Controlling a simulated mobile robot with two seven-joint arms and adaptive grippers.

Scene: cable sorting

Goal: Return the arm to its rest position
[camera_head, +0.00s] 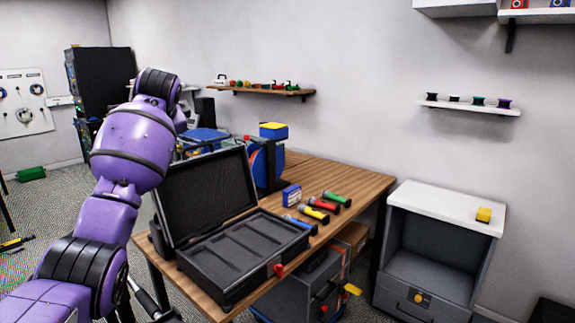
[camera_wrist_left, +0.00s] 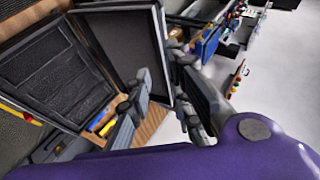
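My left arm is purple and rises from the lower left of the head view, bent at the top; its gripper is hidden there behind the arm. In the left wrist view my left gripper (camera_wrist_left: 160,75) has its dark fingers spread apart, with nothing held between them. The open black case (camera_head: 240,262) on the wooden table also shows beyond the fingers in the left wrist view (camera_wrist_left: 50,80). My right gripper is in neither view.
The wooden table (camera_head: 345,186) bears several coloured screwdriver-like tools (camera_head: 318,210) and a small blue box (camera_head: 291,195) right of the case. A grey cabinet (camera_head: 440,260) with a yellow item (camera_head: 483,215) stands right. Wall shelves (camera_head: 262,90) are behind.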

